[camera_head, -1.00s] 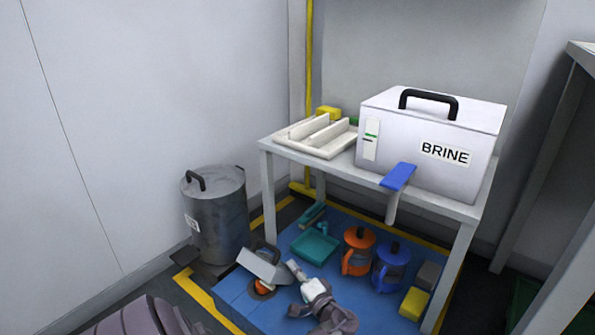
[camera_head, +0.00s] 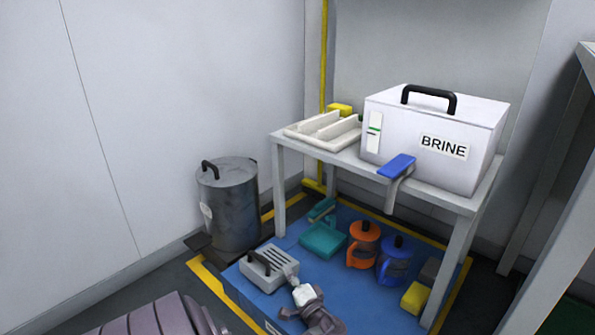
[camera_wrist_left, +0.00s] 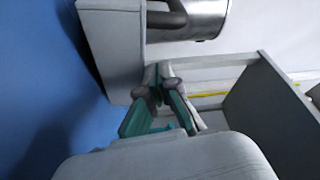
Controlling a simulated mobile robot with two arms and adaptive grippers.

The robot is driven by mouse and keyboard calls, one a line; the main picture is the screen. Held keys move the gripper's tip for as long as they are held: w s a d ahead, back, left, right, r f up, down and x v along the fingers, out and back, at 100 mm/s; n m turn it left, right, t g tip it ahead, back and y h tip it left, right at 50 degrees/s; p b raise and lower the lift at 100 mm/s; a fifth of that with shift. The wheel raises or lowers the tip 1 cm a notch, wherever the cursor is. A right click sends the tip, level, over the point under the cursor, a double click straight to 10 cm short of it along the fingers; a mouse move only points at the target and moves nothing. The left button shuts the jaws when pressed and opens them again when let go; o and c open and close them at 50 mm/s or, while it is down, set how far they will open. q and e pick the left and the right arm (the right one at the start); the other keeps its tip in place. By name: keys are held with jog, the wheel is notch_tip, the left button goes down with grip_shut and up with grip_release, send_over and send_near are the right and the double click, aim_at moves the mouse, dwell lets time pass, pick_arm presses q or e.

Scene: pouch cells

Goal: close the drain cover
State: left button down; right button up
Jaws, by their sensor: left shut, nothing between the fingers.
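The drain cover (camera_head: 268,270) is a grey slotted block with a black handle. It lies down on the blue floor mat, and the drain opening is hidden under it. Whether it is fully seated I cannot tell. My left gripper (camera_head: 291,275) is at the cover's right side, low over the mat, empty with its fingers together. Whether it touches the cover is unclear. In the left wrist view the gripper (camera_wrist_left: 158,88) points at a grey panel (camera_wrist_left: 112,50), likely the cover, with a dark handle beside it. My right gripper is not in view.
A metal bin (camera_head: 228,205) stands behind left. A table (camera_head: 420,195) bears the BRINE box (camera_head: 430,135) and a white tray (camera_head: 325,128). Under it on the blue mat (camera_head: 345,290) are a teal dustpan (camera_head: 322,240), orange and blue jugs, and a yellow block (camera_head: 415,298).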

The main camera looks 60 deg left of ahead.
pick_arm(q)
jog(key=shift+s+f, duration=0.1)
jog(key=shift+f, duration=0.1)
jog(key=shift+s+a+f, duration=0.1)
jog(key=shift+s+f, duration=0.05)
jog(key=shift+f, duration=0.05)
dwell(0.5)
